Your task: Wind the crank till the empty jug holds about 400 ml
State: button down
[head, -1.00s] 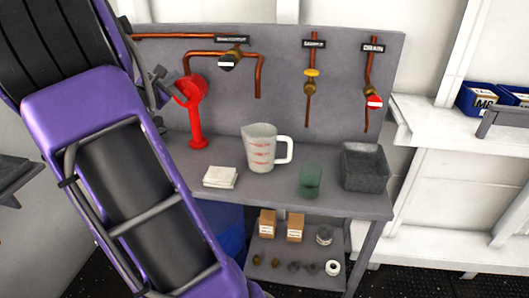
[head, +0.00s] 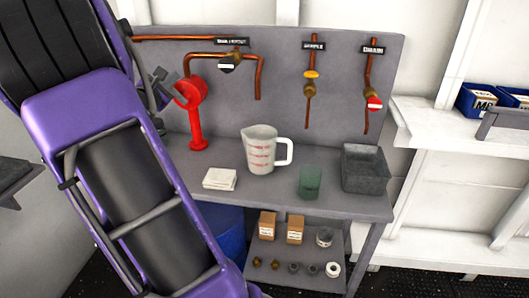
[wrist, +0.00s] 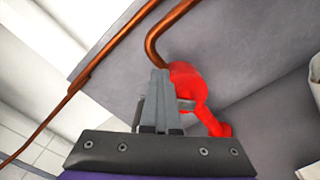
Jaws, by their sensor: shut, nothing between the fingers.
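The red hand pump (head: 194,115) stands at the back left of the bench, and its body also shows in the wrist view (wrist: 196,85). My gripper (head: 172,86) is at the upper left of the pump. In the wrist view its fingers (wrist: 158,78) are together with nothing between them, in front of the pump. A grey bar, perhaps the crank (wrist: 186,104), shows beside the fingers; I cannot tell whether they touch. The white jug (head: 261,150) with red markings stands upright below the copper spout's open end. No liquid is discernible in it.
A folded white cloth (head: 220,179), a green cup (head: 310,181) and a dark grey bin (head: 366,167) stand on the bench. Copper pipes with a black-handled valve (head: 229,61), a yellow-topped valve (head: 311,82) and a red-handled valve (head: 373,102) run along the back panel.

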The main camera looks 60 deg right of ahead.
jog(key=s+d+r+b, duration=0.2)
jog(key=s+d+r, duration=0.1)
jog(key=s, duration=0.4)
jog(key=shift+s+r, duration=0.3)
jog(key=shift+d, duration=0.1)
dwell(0.9)
grip_release()
dwell(0.4)
jog(key=v, duration=0.9)
dwell(0.3)
dwell(0.4)
